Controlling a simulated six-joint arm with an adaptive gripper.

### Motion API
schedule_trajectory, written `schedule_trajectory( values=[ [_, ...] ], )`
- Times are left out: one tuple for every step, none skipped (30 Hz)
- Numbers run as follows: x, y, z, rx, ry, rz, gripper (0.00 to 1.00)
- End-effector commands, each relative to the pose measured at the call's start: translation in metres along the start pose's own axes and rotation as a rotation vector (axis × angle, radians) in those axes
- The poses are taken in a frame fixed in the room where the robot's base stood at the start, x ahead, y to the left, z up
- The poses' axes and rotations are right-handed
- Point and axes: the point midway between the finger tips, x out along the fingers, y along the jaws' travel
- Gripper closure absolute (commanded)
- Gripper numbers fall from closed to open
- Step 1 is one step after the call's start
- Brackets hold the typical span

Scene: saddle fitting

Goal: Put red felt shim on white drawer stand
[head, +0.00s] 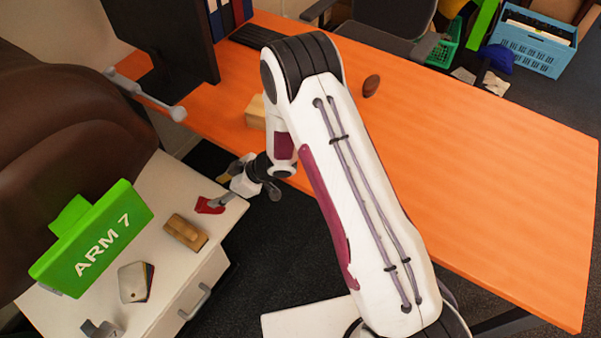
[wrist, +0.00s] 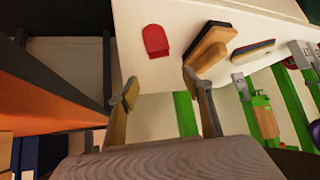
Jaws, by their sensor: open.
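The red felt shim (head: 210,205) lies flat on top of the white drawer stand (head: 168,265), near its far right corner. In the wrist view the red shim (wrist: 155,41) shows whole on the white top (wrist: 150,15), close to the edge, with nothing on it. My gripper (head: 250,193) is just right of the shim, beside the stand's edge. In the wrist view my gripper (wrist: 158,90) has its two fingers wide apart with nothing between them. The shim is beyond the fingertips and apart from them.
A wooden block (head: 185,232) with a dark underside sits beside the shim. A stack of thin pads (head: 135,282) and a green ARM 7 sign (head: 95,238) are further left. The orange desk (head: 470,150) holds a yellowish block (head: 256,112) and a brown oval object (head: 371,86).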

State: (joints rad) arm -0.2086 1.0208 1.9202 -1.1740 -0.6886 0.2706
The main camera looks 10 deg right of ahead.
Motion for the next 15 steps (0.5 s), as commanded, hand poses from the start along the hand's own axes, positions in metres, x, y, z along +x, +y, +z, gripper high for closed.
schedule_trajectory(
  values=[
    [0.000, 0.000, 0.000, 0.000, 0.000, 0.001, 0.50],
    [-0.001, 0.001, 0.000, 0.000, 0.000, 0.002, 0.50],
    [-0.001, 0.002, -0.001, 0.000, -0.001, 0.005, 0.50],
    [-0.002, 0.003, -0.002, 0.000, -0.002, 0.008, 0.50],
    [-0.004, 0.004, -0.002, 0.000, -0.004, 0.012, 0.50],
    [-0.006, 0.007, -0.004, 0.000, -0.006, 0.020, 0.50],
    [-0.009, 0.009, -0.005, 0.000, -0.008, 0.028, 0.50],
    [-0.011, 0.012, -0.007, 0.001, -0.010, 0.037, 0.50],
    [-0.016, 0.017, -0.010, 0.003, -0.015, 0.052, 0.50],
    [-0.020, 0.020, -0.012, 0.004, -0.019, 0.065, 0.50],
    [-0.025, 0.025, -0.015, 0.004, -0.023, 0.078, 0.50],
    [-0.031, 0.031, -0.018, 0.007, -0.030, 0.099, 0.50],
    [-0.037, 0.036, -0.021, 0.008, -0.034, 0.116, 0.50],
    [-0.043, 0.041, -0.023, 0.011, -0.041, 0.133, 0.50],
    [-0.052, 0.048, -0.027, 0.015, -0.048, 0.157, 0.50]
  ],
)
